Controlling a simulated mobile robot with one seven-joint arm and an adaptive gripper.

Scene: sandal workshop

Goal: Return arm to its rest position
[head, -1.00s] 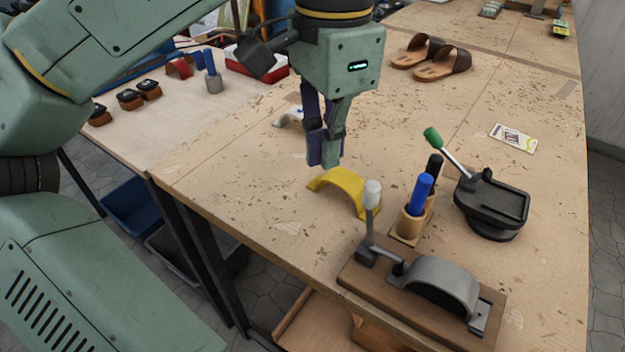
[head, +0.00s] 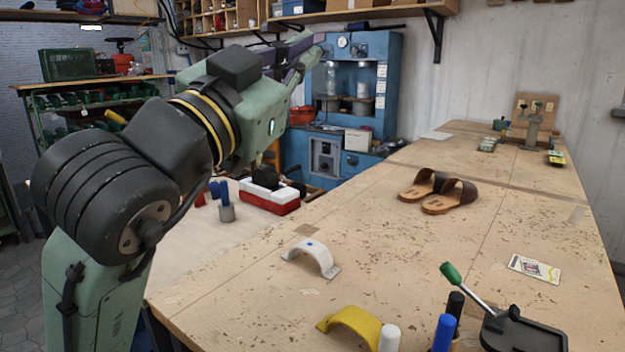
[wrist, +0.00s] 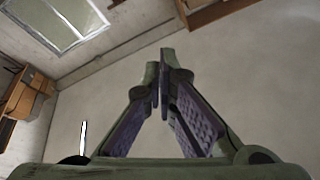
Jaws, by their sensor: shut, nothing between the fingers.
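My arm is raised at the left of the head view, with the wrist tilted up and my gripper (head: 306,55) pointing up and away to the right, in front of the blue machine. In the wrist view my gripper (wrist: 163,72) has its fingertips together with nothing between them. Behind the fingers, that view shows a plain wall or ceiling surface and a window (wrist: 58,18). My gripper is well above the workbench (head: 400,250) and touches nothing on it.
A white strap arch (head: 312,258) and a yellow one (head: 352,326) stand on the bench. Brown sandals (head: 440,192) lie farther back. A green-knobbed black press (head: 520,332) is at front right. A red-and-white box (head: 268,196) and the blue machine (head: 362,90) are beyond the arm.

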